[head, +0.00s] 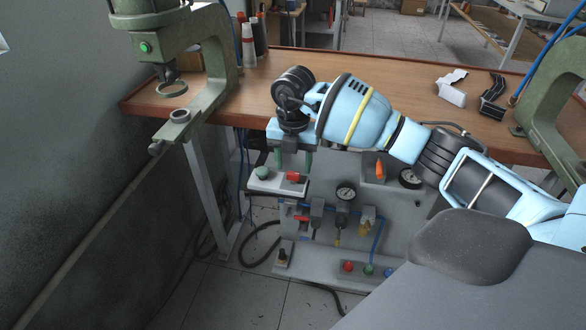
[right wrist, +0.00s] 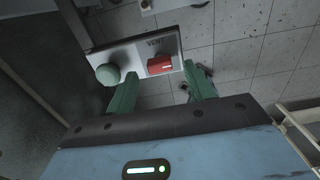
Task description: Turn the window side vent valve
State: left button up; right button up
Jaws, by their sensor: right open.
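The red vent valve knob (head: 293,177) sits on a small light grey box beside a round green button (head: 262,173). In the right wrist view the red knob (right wrist: 159,66) lies under the label "VENT", with the green button (right wrist: 107,74) to its left. My right gripper (head: 294,167) points down over the box, its green fingers apart. In the right wrist view its fingertips (right wrist: 160,70) lie to either side of the red knob, with nothing held. Whether they touch the knob cannot be told. My left gripper is not in view.
The box is at the left of a grey pneumatic panel (head: 400,222) with gauges (head: 346,192), an orange-handled valve (head: 380,170) and blue tubing. A wooden bench (head: 250,85) stands behind, with green presses (head: 205,90) at both ends. Black hoses lie on the floor.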

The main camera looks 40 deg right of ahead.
aim_at(293, 177)
jog(key=shift+f, duration=1.25)
jog(key=c, duration=1)
